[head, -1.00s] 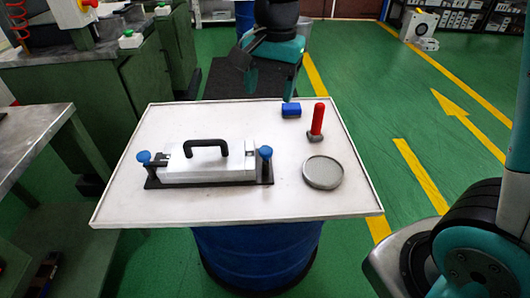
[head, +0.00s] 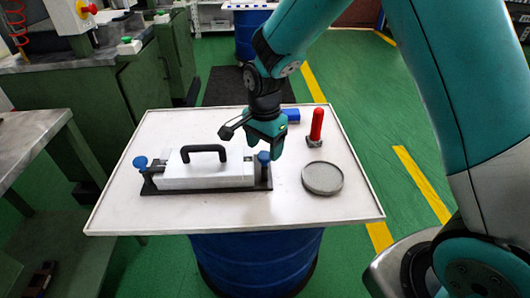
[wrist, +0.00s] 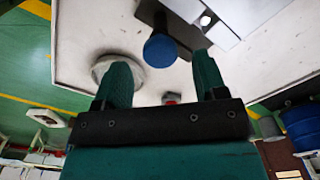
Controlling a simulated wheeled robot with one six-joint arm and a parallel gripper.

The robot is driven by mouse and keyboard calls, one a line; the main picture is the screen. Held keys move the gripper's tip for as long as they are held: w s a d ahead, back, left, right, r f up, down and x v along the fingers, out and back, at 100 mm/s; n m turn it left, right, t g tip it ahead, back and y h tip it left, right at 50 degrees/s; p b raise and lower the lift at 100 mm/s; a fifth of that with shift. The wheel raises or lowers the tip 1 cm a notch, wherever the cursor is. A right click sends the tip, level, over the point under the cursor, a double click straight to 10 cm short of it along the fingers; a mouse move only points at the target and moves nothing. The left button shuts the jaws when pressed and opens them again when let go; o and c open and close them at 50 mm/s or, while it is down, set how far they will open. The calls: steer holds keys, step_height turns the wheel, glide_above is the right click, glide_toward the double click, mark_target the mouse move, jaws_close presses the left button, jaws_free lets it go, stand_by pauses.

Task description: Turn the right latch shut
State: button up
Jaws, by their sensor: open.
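The white mould (head: 205,174) with a black handle (head: 203,149) lies on a dark base on the white table. The right latch's blue knob (head: 264,157) stands at the mould's right end, and it also shows in the wrist view (wrist: 160,50). My gripper (head: 271,146) is over the right end of the mould, just above and beside this knob. In the wrist view my gripper (wrist: 163,73) is open, with the knob between the lines of its two fingers, near the tips. I cannot tell whether they touch. The left latch's blue knob (head: 140,162) stands at the other end.
A round grey dish (head: 322,178) lies right of the mould. A red-handled tool (head: 316,125) stands behind it. A blue block (head: 291,115) is partly hidden behind my gripper. The white table (head: 225,217) is bare at the front.

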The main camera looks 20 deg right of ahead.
mark_target(264, 156)
steer(key=shift+f, duration=1.25)
steer(key=c, duration=0.9)
